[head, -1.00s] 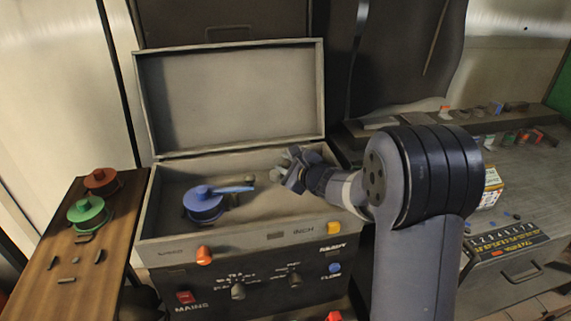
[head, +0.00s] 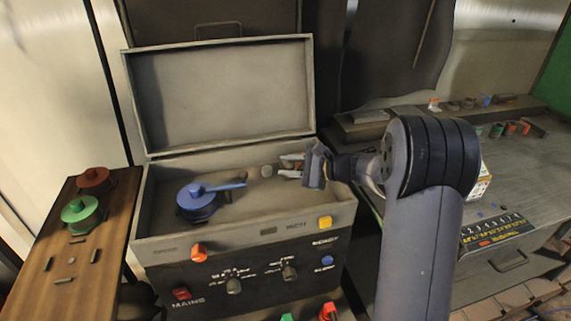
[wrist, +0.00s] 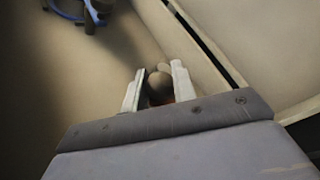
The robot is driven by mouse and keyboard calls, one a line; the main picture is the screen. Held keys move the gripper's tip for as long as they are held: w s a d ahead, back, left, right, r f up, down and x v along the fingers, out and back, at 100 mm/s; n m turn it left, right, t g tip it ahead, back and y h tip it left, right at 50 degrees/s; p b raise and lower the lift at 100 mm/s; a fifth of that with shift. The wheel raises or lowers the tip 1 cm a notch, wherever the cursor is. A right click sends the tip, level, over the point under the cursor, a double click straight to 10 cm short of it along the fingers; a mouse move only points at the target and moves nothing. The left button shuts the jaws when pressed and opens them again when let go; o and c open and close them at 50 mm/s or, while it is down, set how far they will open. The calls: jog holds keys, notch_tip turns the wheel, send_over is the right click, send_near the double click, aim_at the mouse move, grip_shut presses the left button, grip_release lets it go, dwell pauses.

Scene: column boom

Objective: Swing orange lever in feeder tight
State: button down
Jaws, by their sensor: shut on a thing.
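The feeder is an open grey box (head: 150,210) with its lid up. A blue round piece with a blue arm (head: 222,187) sits inside at the left; part of it shows top left in the wrist view (wrist: 88,14). My gripper (head: 287,166) is over the right part of the box, fingers pointing left. A small grey ball (head: 267,171) shows just left of the fingertips in the head view.
The front panel carries an orange knob (head: 198,253), a yellow button (head: 325,222) and a red switch (head: 181,293). A wooden side table (head: 65,250) at left holds red (head: 95,180) and green (head: 81,214) round pieces. A cluttered bench stands at right. The raised lid (head: 225,95) rises behind my gripper.

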jog(key=shift+s+d+f+g, duration=0.1)
jog(key=shift+s+d+g, duration=0.05)
jog(key=shift+g, duration=0.25)
jog(key=c, duration=1.2)
grip_release()
jog(key=shift+o, duration=0.2)
notch_tip(320, 180, up, 10)
jog(key=shift+r, duration=0.1)
